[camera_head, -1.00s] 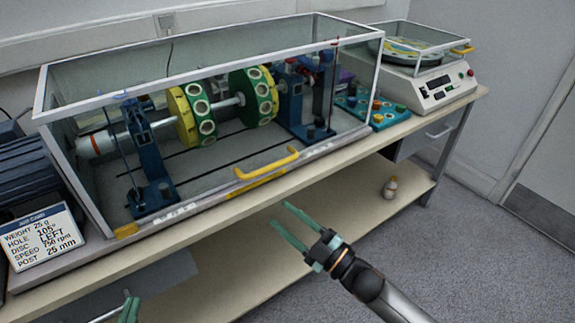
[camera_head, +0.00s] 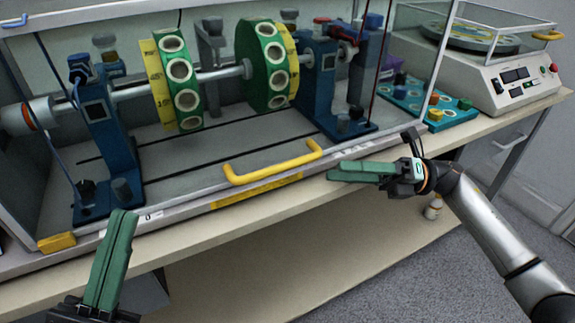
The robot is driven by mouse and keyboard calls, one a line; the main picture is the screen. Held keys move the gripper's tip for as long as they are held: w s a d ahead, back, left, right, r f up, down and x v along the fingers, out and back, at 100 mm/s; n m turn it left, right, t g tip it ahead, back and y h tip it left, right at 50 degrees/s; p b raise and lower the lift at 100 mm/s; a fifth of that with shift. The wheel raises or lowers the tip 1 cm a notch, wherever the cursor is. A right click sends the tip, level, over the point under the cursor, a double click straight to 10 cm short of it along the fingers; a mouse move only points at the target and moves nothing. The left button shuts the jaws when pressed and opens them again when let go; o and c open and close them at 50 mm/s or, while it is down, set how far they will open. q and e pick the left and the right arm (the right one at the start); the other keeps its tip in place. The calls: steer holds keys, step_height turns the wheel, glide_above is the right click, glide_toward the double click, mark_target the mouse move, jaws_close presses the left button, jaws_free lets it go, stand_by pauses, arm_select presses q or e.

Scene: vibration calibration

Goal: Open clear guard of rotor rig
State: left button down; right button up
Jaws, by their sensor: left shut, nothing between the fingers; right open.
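The clear guard (camera_head: 90,15) of the rotor rig is a glass box with a pale metal frame, and it is closed over the rotor. Its yellow handle (camera_head: 272,165) is at the low front edge, untouched. Inside, the shaft carries two green and yellow discs (camera_head: 180,78) between blue posts (camera_head: 107,135). My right gripper (camera_head: 335,170) is open and empty, just right of the handle, its fingers pointing left near the bench's front edge. My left gripper (camera_head: 124,220) is shut and empty at the lower left, in front of the guard's front edge, its fingers pointing up.
A yellow block (camera_head: 57,242) is at the guard's front left corner. A teal tray (camera_head: 430,108) with coloured pieces and a white balance-like machine (camera_head: 500,85) stand on the bench to the right. A small bottle (camera_head: 433,208) is on the lower shelf.

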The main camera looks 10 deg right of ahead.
mark_target(283, 164)
steer(key=x, duration=1.1)
steer(key=shift+a, duration=0.15)
jaws_close()
stand_by(1.0)
